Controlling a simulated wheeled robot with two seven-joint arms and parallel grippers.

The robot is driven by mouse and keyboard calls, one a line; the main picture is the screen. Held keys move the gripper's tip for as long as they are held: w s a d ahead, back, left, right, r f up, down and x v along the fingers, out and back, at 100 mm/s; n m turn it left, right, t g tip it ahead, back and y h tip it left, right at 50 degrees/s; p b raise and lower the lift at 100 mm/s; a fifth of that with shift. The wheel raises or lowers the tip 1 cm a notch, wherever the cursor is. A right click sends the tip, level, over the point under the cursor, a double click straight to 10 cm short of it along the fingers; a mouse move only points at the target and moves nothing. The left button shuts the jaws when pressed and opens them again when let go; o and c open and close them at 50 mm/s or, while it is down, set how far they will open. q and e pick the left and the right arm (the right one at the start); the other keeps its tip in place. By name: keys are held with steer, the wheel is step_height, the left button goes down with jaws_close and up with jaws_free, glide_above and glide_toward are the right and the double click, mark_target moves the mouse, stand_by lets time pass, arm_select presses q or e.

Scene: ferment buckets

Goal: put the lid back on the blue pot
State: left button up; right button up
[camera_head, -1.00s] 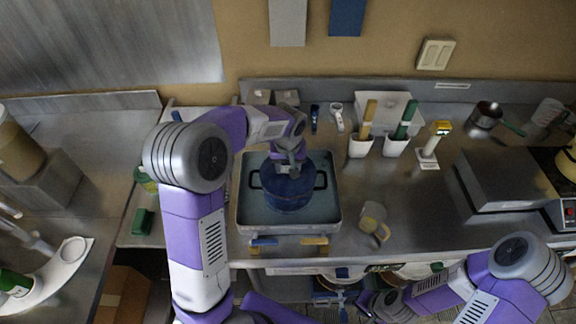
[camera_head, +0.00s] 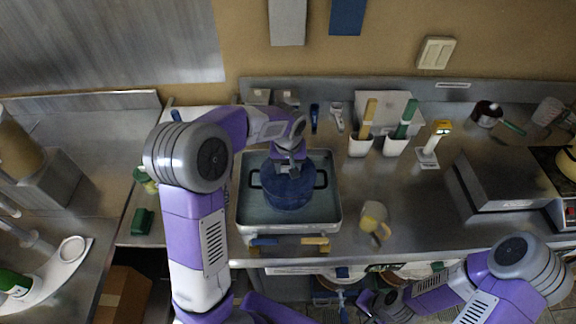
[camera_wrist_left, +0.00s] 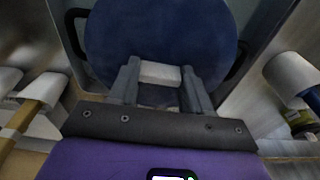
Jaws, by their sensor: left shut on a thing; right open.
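The blue pot (camera_head: 290,202) stands in a shallow metal tray (camera_head: 240,213), with a dark handle on each side. The round blue lid (camera_wrist_left: 160,35) is over the pot's top; I cannot tell whether it touches the rim. My left gripper (camera_head: 291,168) is above the pot, its fingers (camera_wrist_left: 160,85) shut on the lid's pale knob (camera_wrist_left: 160,73). The pot's handles show past the lid in the left wrist view. My right gripper (camera_head: 368,304) is low at the bottom edge, away from the pot, open and partly hard to make out.
A beige mug (camera_head: 374,217) stands right of the tray. White holders with a wooden handle (camera_head: 360,146) and a green handle (camera_head: 396,147) stand behind. A small saucepan (camera_head: 487,114) is at the back right. The counter between mug and grey box (camera_head: 505,180) is clear.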

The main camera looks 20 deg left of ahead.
arm_select(q)
steer(key=o, duration=1.6)
steer(key=shift+r, duration=0.15)
steer(key=shift+r+p, duration=2.65)
steer(key=shift+r, duration=0.8)
jaws_close()
